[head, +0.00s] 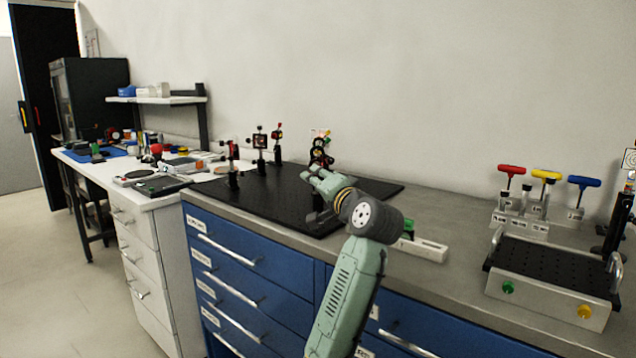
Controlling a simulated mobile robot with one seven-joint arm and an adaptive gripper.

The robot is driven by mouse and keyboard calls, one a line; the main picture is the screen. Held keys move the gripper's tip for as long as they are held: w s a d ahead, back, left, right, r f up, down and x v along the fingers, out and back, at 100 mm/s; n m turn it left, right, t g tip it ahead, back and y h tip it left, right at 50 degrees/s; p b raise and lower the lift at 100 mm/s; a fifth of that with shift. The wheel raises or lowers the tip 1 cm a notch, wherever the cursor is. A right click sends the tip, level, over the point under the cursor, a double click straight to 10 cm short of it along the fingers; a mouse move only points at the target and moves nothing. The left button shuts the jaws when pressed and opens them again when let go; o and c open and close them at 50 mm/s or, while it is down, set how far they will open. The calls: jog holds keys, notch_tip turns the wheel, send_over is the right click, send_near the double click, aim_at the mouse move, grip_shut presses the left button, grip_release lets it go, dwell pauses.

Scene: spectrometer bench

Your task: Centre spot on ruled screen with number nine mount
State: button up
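Several small optical mounts on posts stand on the black breadboard (285,205). One mount with black and red parts (320,152) stands just beyond my gripper (308,179); a small pale patch shows above it. Other mounts stand further left: one with a square red-marked frame (260,141), one with a red top (278,134), and one near the left edge (232,160). No number nine is readable. A white card with a ringed mark (629,158) is cut by the right edge; I cannot tell if it is the ruled screen. No light spot is distinguishable. My gripper's finger opening is unclear.
A grey worktop (450,215) tops blue drawers (255,260). A red (511,170), a yellow (546,175) and a blue T-handled tool (582,182) stand in a rack behind a perforated black-topped box (550,270). A white block (421,248) lies right of my arm. A cluttered white bench (150,200) is left.

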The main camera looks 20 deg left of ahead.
grip_shut()
dwell(0.5)
jog(key=shift+n+b, duration=1.45)
jog(key=shift+n, duration=5.55)
jog(key=shift+o, duration=1.1)
grip_release()
